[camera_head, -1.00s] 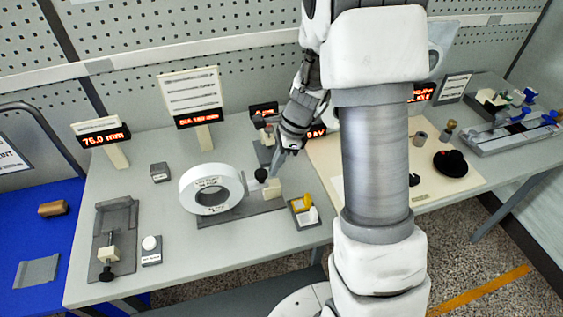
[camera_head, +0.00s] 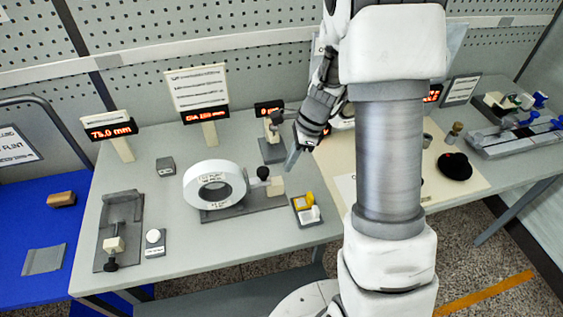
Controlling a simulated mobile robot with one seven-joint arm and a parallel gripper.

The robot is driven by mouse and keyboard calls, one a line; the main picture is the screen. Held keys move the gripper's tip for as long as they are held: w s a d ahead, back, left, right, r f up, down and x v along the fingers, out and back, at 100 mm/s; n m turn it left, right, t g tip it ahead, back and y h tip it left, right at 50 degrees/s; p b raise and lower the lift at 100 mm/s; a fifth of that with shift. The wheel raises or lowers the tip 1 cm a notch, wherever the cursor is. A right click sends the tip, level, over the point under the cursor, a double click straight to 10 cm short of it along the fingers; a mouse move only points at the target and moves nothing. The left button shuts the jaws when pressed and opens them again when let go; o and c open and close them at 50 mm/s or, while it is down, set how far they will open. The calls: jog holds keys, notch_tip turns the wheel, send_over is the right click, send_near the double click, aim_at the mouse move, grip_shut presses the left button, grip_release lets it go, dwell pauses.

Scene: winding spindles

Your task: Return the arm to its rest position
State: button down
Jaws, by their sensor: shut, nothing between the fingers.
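My gripper (camera_head: 291,160) is in the middle of the view, over the grey table (camera_head: 255,244), above and to the right of the white ring (camera_head: 232,182). Its fingers point down and left and are shut with nothing between them. The fingertips look apart from the small black-knobbed fixture (camera_head: 263,173) beside the ring. My white arm stands in front of the right half of the table and hides part of the cream mat.
A grey stand (camera_head: 272,150) with a red display is close behind my gripper. A small tray (camera_head: 308,212) with yellow and white pieces is in front. A clamp fixture (camera_head: 119,235) is at left. A black round object (camera_head: 455,168) lies on the cream mat (camera_head: 478,185).

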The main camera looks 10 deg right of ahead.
jog(key=s+r+n+t, duration=0.1)
jog(key=s+r+n, duration=0.15)
jog(key=r, duration=0.55)
jog(key=s+r+n, duration=0.2)
jog(key=r+n, duration=0.1)
jog(key=r, duration=0.5)
jog(key=s+a+r+n+t+h, duration=0.1)
jog(key=s+r+n+t+h, duration=0.2)
jog(key=s+r+n, duration=0.4)
jog(key=s+n+t, duration=0.1)
jog(key=s+n, duration=0.6)
jog(key=s, duration=0.1)
jog(key=shift+a+h, duration=0.15)
jog(key=shift+h, duration=0.25)
